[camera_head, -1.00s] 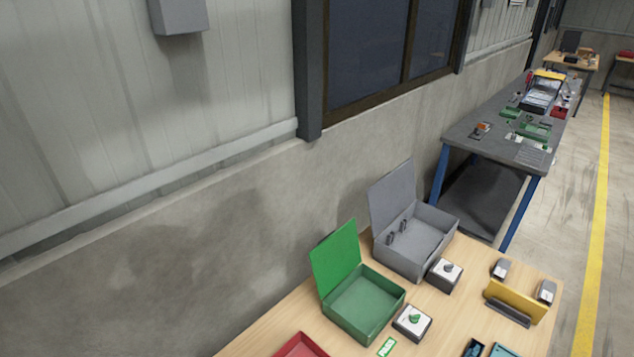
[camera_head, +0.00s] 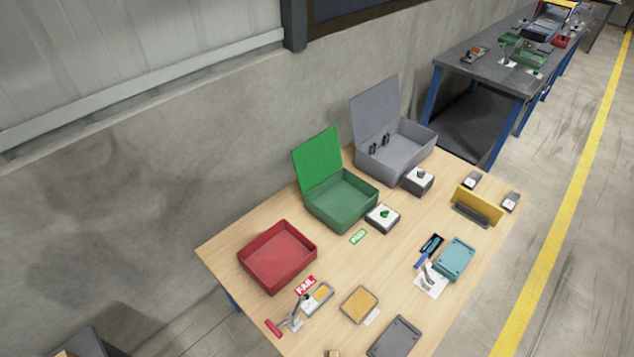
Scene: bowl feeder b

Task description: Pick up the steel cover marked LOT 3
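No marking LOT 3 is readable in the head view, so I cannot tell which thing is the steel cover. A flat dark grey plate (camera_head: 395,338) lies at the table's near edge, partly cut off by the frame. A flat piece with a tan top and grey rim (camera_head: 360,304) lies left of it, with a small white tag beside it. A teal box-like part (camera_head: 454,259) lies farther right. Neither of my grippers is in view.
The wooden table (camera_head: 225,249) carries a red tray (camera_head: 277,257), an open green box (camera_head: 340,200) and an open grey box (camera_head: 396,149) along the wall. A yellow upright plate (camera_head: 478,204) stands at the right. A toggle clamp (camera_head: 291,319) is at the front left.

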